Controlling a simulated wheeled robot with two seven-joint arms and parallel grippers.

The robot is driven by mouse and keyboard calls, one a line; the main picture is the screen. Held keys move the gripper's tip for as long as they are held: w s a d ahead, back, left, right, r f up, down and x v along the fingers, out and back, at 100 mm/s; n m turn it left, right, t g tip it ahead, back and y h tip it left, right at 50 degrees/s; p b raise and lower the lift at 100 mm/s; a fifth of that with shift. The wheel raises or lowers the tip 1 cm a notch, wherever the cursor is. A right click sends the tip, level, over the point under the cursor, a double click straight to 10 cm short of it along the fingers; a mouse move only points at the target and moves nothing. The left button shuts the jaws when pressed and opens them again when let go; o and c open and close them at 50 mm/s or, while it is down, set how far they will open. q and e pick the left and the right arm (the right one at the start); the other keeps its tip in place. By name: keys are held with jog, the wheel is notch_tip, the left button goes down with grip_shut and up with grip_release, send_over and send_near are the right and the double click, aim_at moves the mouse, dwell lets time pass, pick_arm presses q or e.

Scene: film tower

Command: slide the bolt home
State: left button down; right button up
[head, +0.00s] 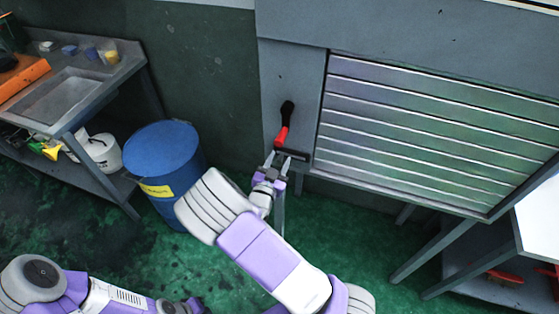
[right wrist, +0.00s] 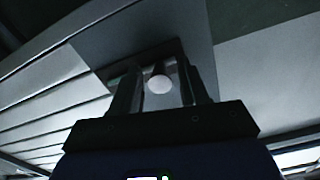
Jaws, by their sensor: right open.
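The right gripper (head: 279,157) is at the lower left of the grey shutter frame, just below a red lever with a black grip (head: 285,122). Its two fingers are open and point up towards the panel. A short dark bar (head: 300,155), which looks like the bolt, sits beside the fingertips. In the right wrist view a pale round knob (right wrist: 160,84) shows between the open fingers; I cannot tell whether either finger touches it. My left arm shows at the bottom left of the head view, and its fingers are out of frame.
A slatted metal shutter (head: 430,130) fills the right of the head view. A blue drum (head: 160,150) with a yellow label stands left of the gripper. A grey bench (head: 70,95) stands at the far left. A white-topped table (head: 540,220) is at right. Green floor is open between.

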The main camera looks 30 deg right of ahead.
jog(key=shift+w+d, duration=0.3)
jog(key=shift+d, duration=0.1)
jog(key=shift+c, duration=0.3)
grip_shut()
